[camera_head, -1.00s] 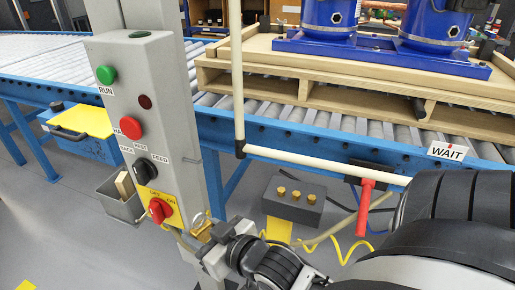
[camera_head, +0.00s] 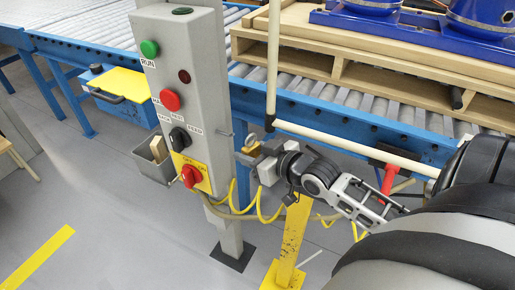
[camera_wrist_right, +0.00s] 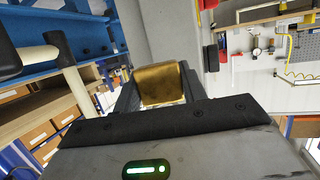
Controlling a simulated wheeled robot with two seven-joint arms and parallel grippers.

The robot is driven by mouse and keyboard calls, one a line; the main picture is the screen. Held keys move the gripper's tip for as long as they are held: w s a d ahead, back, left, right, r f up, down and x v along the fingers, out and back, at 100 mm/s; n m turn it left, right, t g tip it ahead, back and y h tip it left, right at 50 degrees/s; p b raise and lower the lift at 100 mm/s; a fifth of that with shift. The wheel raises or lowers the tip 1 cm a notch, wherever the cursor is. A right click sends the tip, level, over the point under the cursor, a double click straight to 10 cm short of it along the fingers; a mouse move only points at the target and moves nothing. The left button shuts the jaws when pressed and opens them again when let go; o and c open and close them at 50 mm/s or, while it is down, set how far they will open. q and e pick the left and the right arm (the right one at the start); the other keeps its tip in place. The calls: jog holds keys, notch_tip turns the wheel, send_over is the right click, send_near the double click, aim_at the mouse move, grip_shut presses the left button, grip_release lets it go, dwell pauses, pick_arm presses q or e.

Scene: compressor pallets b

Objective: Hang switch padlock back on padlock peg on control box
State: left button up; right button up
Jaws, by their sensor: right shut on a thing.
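The brass padlock (camera_head: 246,157) is held in my right gripper (camera_head: 256,158), just right of the lower part of the grey control box (camera_head: 207,62). Its shackle shows faintly above the body. In the right wrist view the brass block (camera_wrist_right: 161,84) sits between the dark fingers, with a grey post behind it. A thin peg (camera_head: 225,134) sticks out from the box's right side, above and left of the padlock. Padlock and peg look apart. The red switch (camera_head: 191,176) is on the yellow plate at the bottom of the box. My left gripper is not in view.
A white pipe frame with a red handle (camera_head: 388,180) is right of the box. Behind are the blue conveyor (camera_head: 345,122) and wooden pallet (camera_head: 385,80). A small grey bin (camera_head: 152,165) hangs left.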

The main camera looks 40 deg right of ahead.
aim_at(219, 144)
jog(key=shift+w+a+f+b, duration=0.1)
jog(key=shift+w+a+b, duration=0.35)
jog(key=shift+w, duration=0.45)
jog(key=shift+w+a+f+b, duration=0.1)
jog(key=shift+w+a+b, duration=0.3)
jog(key=shift+w, duration=0.55)
jog(key=shift+w+a+f+b, duration=0.1)
jog(key=shift+w+a+b, duration=0.3)
jog(key=shift+w, duration=0.5)
jog(key=shift+w+a+f, duration=0.1)
jog(key=shift+a, duration=0.05)
jog(key=o, duration=1.1)
jog(key=shift+f, duration=0.1)
jog(key=shift+s+f, duration=0.1)
jog(key=shift+s, duration=0.45)
jog(key=v, duration=1)
jog(key=d+v, duration=0.1)
jog(key=v, duration=0.4)
jog(key=shift+s+r, duration=0.1)
jog(key=shift+r, duration=0.15)
